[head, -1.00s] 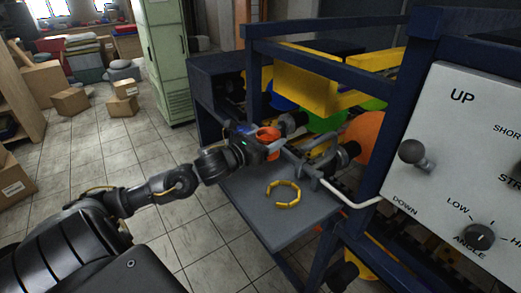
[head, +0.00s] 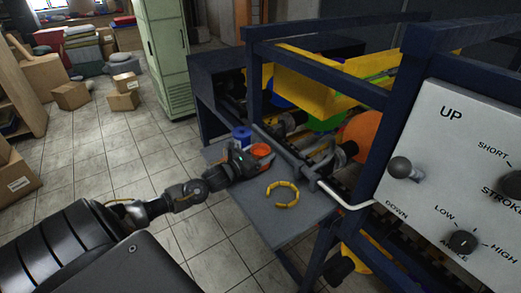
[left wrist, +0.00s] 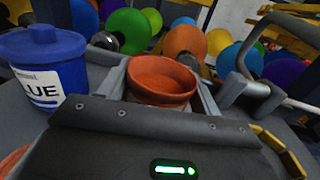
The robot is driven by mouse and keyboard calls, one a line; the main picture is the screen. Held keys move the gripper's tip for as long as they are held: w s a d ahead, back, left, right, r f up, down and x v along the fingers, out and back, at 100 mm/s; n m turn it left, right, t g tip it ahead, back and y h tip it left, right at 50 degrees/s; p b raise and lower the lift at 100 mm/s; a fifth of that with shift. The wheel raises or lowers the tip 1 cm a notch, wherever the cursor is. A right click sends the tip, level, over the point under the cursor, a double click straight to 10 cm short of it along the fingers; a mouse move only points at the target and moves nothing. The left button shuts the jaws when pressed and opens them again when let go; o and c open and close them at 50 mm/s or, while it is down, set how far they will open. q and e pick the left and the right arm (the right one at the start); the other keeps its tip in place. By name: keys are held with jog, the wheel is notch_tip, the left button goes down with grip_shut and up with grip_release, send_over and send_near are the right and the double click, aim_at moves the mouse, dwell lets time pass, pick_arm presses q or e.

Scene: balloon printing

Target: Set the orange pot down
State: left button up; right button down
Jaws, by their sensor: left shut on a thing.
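The orange pot (head: 261,150) is a small round open vessel above the grey side shelf (head: 295,226) of the machine. My left gripper (head: 256,158) is shut on the pot, with one finger on each side of it. In the left wrist view the pot (left wrist: 162,80) sits upright between the fingers. Its underside is hidden, so I cannot tell whether it touches the shelf. My right gripper is not in view.
A blue lidded pot (head: 241,137), labelled BLUE in the left wrist view (left wrist: 45,70), stands close beside my left gripper. A yellow segmented ring (head: 283,194) lies on the shelf. A white bent bar (head: 346,198) and the machine frame border the shelf. Balloons (left wrist: 185,42) are behind.

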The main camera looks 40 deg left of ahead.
pick_arm(q)
jog(key=shift+f, duration=0.2)
jog(key=o, duration=1.1)
jog(key=shift+r, duration=0.2)
jog(key=shift+s+f, duration=0.15)
jog(key=shift+s, duration=0.1)
jog(key=s+b, duration=0.1)
jog(key=s, duration=0.2)
jog(key=s+a+b, duration=0.1)
jog(key=s, duration=0.2)
jog(key=s+b, duration=0.1)
jog(key=s, duration=0.3)
jog(key=shift+a, duration=0.15)
jog(key=shift+s+a, duration=0.15)
jog(key=shift+s, duration=0.6)
